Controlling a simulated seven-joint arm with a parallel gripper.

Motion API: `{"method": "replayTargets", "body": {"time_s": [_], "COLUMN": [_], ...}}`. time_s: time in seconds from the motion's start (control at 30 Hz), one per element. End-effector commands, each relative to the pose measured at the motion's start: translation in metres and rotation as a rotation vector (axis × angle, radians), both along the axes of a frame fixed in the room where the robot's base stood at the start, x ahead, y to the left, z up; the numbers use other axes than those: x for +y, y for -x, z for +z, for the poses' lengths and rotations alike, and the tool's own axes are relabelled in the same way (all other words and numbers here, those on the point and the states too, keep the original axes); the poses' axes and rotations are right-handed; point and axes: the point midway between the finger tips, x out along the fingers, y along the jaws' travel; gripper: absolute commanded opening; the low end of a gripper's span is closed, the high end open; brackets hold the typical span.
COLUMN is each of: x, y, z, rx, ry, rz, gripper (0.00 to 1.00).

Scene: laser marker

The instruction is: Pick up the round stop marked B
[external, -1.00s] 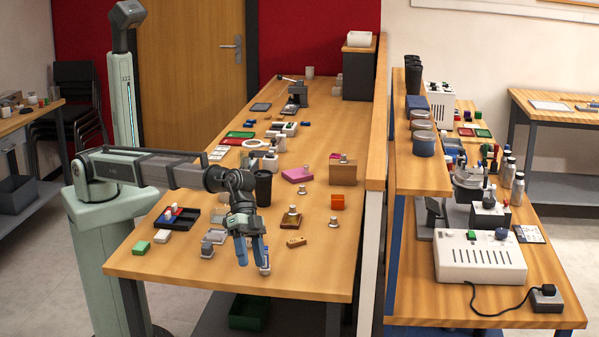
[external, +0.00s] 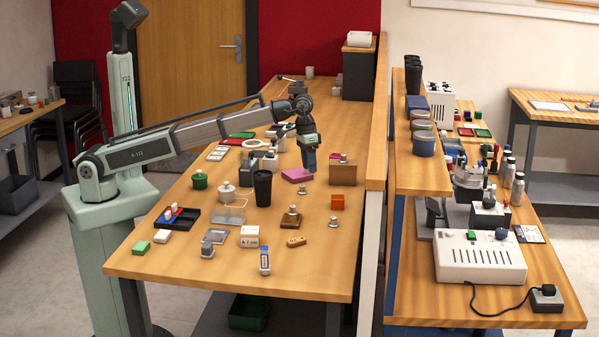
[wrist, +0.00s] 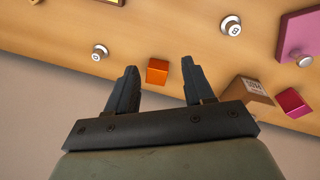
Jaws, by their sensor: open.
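Several small round metal stops with marked faces are in view. One stop (wrist: 231,26) lies on the bench near the pink block, with a mark like B or 8; it also shows in the external view (external: 302,190). Another stop (wrist: 100,52) stands near the bench edge and also shows in the external view (external: 333,221); its mark is too small to read surely. A third stop (wrist: 304,61) is on the pink block, and a fourth (external: 292,210) is on a small wooden block. My gripper (external: 309,171) is open and empty above the bench, pointing down; its fingers (wrist: 159,65) also show in the wrist view.
An orange cube (wrist: 157,71) appears between my fingers, below them. A wooden box (external: 343,174), the pink block (external: 296,175) and a black cup (external: 263,188) stand close by. A wooden partition (external: 376,130) runs along the bench's right side.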

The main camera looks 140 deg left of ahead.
Motion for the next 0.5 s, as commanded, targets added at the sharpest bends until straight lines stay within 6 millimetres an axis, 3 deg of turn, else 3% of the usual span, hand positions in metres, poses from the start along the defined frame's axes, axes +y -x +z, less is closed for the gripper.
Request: {"method": "replayTargets", "body": {"time_s": [0.03, 0.1, 0.2, 0.3, 0.5], "x": [0.014, 0.027, 0.040, 0.047, 0.049], "y": [0.022, 0.048, 0.076, 0.093, 0.102], "z": [0.003, 0.006, 0.009, 0.010, -0.003], "rx": [0.027, 0.063, 0.101, 0.124, 0.136], "ry": [0.007, 0.019, 0.033, 0.039, 0.045], "rz": [0.048, 0.106, 0.168, 0.206, 0.225], "gripper": [0.52, 0.52, 0.52, 0.52, 0.52]}}
